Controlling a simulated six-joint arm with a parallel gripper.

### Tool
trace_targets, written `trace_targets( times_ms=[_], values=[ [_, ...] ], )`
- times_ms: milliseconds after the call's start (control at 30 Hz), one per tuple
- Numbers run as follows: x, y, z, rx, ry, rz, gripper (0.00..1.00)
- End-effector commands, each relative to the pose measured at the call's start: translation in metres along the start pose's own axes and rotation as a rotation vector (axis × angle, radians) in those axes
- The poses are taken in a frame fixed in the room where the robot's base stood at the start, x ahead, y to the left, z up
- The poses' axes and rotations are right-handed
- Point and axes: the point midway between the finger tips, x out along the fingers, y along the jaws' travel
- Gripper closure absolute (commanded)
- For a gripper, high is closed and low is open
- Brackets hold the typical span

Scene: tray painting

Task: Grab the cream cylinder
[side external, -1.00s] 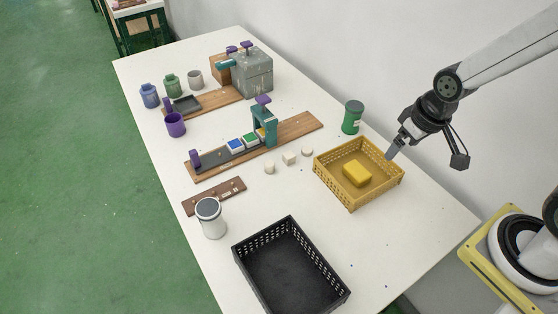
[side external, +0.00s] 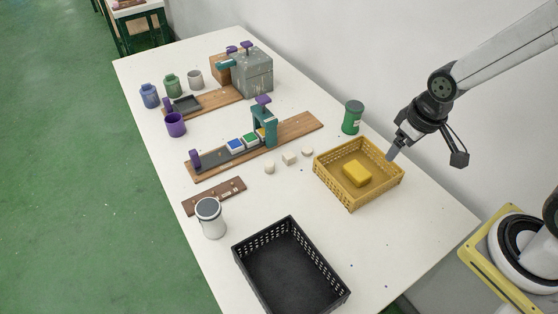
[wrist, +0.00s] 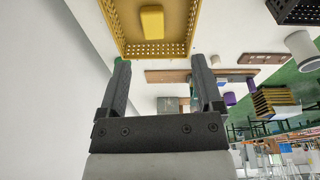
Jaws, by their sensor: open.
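Three small cream pieces stand in a slanting row on the white table in the side external view: a left one (side external: 269,168), a blocky middle one (side external: 289,158) and a low, rounded right one (side external: 307,151). They are too small to tell surely which is the cylinder. My gripper (side external: 391,155) is above the back right side of the yellow basket, right of all three pieces and apart from them. In the wrist view my gripper (wrist: 160,62) has its two fingers wide apart with nothing between them.
The yellow basket (side external: 337,186) holds a yellow block (side external: 356,173). A green jar (side external: 352,117) stands behind it. A wooden board (side external: 300,126) with a teal stand (side external: 264,128) lies behind the cream pieces. A black basket (side external: 320,268) is in front; the table between is clear.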

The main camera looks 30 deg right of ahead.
Motion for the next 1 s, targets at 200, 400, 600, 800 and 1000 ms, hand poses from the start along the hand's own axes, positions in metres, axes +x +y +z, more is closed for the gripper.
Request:
trace_targets(
  times_ms=[200,400,600,800,1000],
  values=[
    [0.014,-0.006,-0.007,-0.266,-0.088,0.055,0.16],
    [0.031,-0.009,-0.02,-0.608,-0.191,0.145,0.16],
    [0.048,-0.014,-0.041,-0.951,-0.283,0.26,0.16],
    [0.066,-0.024,-0.068,-1.287,-0.358,0.4,0.16],
    [0.083,-0.044,-0.101,-1.608,-0.413,0.569,0.16]
  ],
)
